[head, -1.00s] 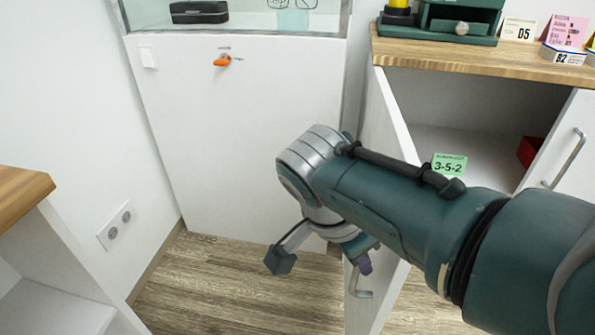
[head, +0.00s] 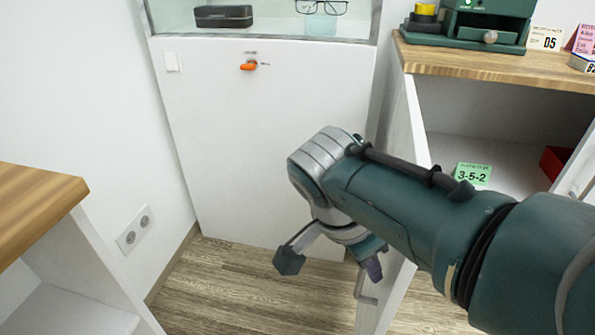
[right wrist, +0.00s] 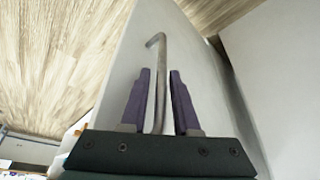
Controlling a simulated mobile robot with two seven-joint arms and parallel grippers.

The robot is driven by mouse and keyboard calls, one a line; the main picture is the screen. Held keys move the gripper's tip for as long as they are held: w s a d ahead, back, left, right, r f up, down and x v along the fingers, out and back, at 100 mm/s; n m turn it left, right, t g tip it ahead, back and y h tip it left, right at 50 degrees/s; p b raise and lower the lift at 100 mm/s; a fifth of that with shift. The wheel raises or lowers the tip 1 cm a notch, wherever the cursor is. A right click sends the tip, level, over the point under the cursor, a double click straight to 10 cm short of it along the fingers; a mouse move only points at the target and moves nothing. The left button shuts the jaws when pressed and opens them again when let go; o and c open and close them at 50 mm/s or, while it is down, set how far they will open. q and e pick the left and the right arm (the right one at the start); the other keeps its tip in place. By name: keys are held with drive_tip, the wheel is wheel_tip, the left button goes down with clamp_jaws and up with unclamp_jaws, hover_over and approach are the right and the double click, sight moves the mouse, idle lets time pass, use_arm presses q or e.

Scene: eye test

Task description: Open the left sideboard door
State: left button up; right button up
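The left sideboard door (head: 408,135) is white and stands open, swung out toward me from the sideboard (head: 480,66). Its grey bar handle (head: 367,298) is low on the door in the head view. In the right wrist view the handle (right wrist: 157,75) runs between the two purple fingers of my right gripper (right wrist: 160,80). The fingers are apart, with narrow gaps seen beside the bar, so the gripper looks open around it. In the head view my right gripper (head: 373,270) is at the handle, partly hidden by its own wrist. My left gripper is not in view.
Inside the sideboard are a green "3-5-2" card (head: 472,174) and a red object (head: 555,161). A white cabinet with an orange knob (head: 249,65) stands behind the arm. A wood-topped unit (head: 38,208) is at the left. Floor (head: 240,295) between them is clear.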

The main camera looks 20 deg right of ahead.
drive_tip(key=shift+o, duration=1)
drive_tip(key=shift+a, duration=0.1)
drive_tip(key=p+v, duration=0.5)
drive_tip(key=v, duration=0.5)
drive_tip(key=shift+p, duration=0.35)
